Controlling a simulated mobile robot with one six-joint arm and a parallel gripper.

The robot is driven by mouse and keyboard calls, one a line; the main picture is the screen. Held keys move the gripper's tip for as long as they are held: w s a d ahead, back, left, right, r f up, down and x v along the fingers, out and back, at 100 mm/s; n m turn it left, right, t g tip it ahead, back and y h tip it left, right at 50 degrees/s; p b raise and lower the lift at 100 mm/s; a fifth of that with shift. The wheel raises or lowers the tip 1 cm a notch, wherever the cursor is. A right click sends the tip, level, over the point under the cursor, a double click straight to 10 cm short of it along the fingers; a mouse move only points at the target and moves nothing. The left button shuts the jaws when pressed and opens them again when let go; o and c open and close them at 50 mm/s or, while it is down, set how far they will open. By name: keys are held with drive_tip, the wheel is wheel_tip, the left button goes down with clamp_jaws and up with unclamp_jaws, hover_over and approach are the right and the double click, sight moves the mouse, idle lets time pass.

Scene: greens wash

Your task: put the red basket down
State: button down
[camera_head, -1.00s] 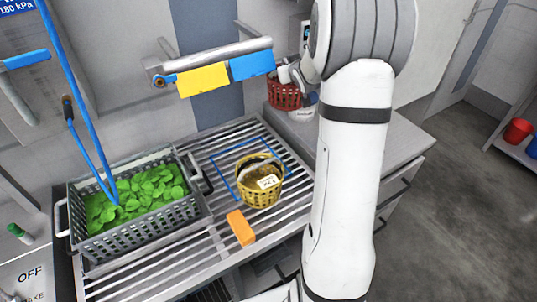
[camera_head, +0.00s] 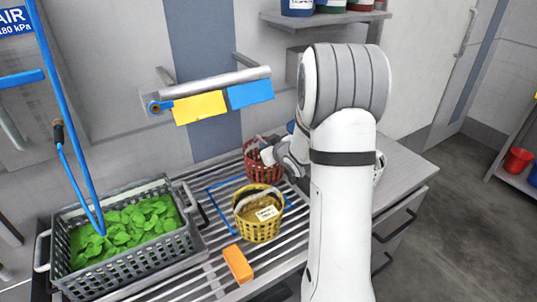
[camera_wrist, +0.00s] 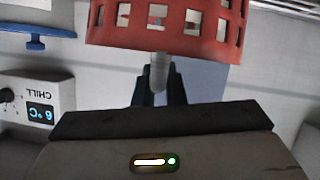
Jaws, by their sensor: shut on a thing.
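The red basket (camera_head: 262,163) is at the back right of the slatted rack, behind the yellow basket, in the head view. My gripper (camera_head: 276,150) is at its right side and is shut on it. In the wrist view the red basket (camera_wrist: 165,28) fills the top, with my dark fingers (camera_wrist: 158,90) closed around a grey rod-like part at its edge. Whether the basket's bottom touches the rack cannot be told, since the yellow basket and my arm hide part of it.
A yellow basket (camera_head: 258,224) with a white label stands close in front, beside a blue outline (camera_head: 222,208) on the rack. A grey crate of leaves (camera_head: 75,272) is at left, an orange block (camera_head: 238,264) in front. A rail with yellow and blue cloths (camera_head: 250,93) hangs above.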

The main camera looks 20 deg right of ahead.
drive_tip(key=shift+f, duration=1.6)
drive_tip(key=shift+f, duration=0.15)
drive_tip(key=c, duration=1.5)
unclamp_jaws()
